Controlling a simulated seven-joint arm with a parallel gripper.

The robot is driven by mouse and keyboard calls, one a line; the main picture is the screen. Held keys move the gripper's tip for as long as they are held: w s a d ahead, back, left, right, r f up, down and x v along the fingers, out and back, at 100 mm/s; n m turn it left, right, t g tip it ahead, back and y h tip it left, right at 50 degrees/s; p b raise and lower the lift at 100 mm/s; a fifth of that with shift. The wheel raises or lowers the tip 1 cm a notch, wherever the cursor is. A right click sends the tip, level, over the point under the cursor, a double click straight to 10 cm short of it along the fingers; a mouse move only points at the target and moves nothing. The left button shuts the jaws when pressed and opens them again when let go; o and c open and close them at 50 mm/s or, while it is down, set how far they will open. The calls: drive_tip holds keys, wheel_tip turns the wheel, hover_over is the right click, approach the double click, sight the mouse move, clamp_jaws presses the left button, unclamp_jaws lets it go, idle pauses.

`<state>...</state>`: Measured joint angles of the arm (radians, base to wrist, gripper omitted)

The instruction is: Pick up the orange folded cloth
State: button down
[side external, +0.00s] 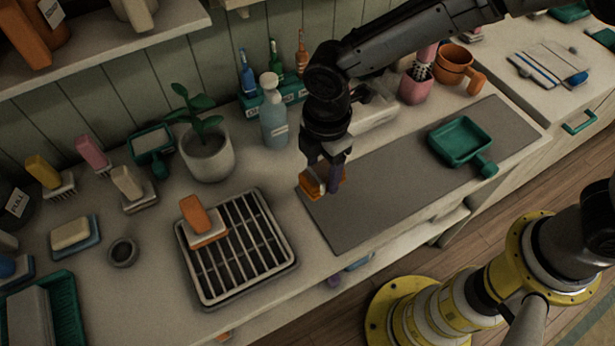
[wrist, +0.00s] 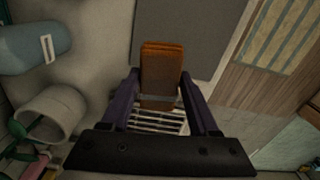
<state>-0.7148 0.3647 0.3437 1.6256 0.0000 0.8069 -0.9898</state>
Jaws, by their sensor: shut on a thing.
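The orange folded cloth (side external: 311,187) is between the fingers of my gripper (side external: 327,176), near the left end of the grey mat. In the wrist view the cloth (wrist: 161,66) is an orange-brown folded block, upright in the picture, with a finger on either side. My gripper (wrist: 161,88) is shut on it. The cloth appears to be held above the counter; its exact height is hard to tell. Part of it is hidden by the fingers in the side view.
A grey mat (side external: 375,205) with a green scoop-like tray (side external: 459,140) lies to the right. A slatted rack (side external: 247,258) holding an orange-handled brush (side external: 198,216) is at the left. A potted plant (side external: 207,155) and a spray bottle (side external: 273,115) stand behind.

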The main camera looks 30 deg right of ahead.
drive_tip(key=s+d+r, duration=0.6)
drive_tip(key=s+d, duration=0.1)
drive_tip(key=s, duration=0.1)
drive_tip(key=shift+s, duration=0.1)
drive_tip(key=c, duration=0.8)
unclamp_jaws()
clamp_jaws()
